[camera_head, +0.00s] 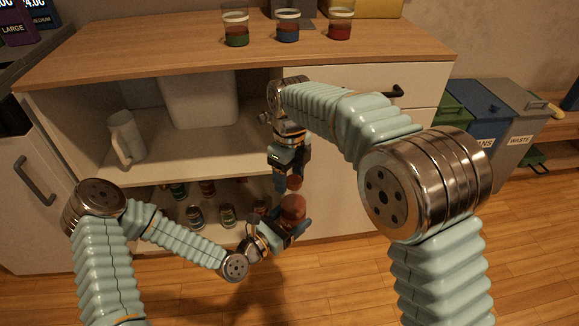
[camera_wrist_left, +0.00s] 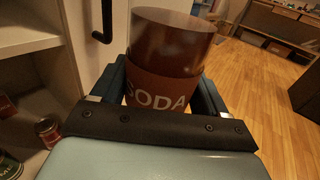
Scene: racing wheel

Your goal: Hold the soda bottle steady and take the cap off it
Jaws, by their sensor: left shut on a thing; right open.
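The soda bottle is a brown-red bottle (camera_head: 293,206) held in front of the open cabinet. In the left wrist view the bottle (camera_wrist_left: 170,45) fills the space between the fingers, with a reddish label reading "SODA". My left gripper (camera_head: 287,222) is shut around its body. My right gripper (camera_head: 287,181) is open and points down just above the bottle. A small reddish piece (camera_head: 295,183) shows at its fingertips; it looks like the cap, but I cannot tell whether it touches the bottle. The bottle's neck cannot be made out.
The cabinet (camera_head: 240,65) stands close behind, with cups on its top. A white pitcher (camera_head: 126,137) is on its shelf, and several cans (camera_head: 195,215) stand lower down. Bins (camera_head: 480,110) stand at the right. The wooden floor (camera_head: 345,285) in front is clear.

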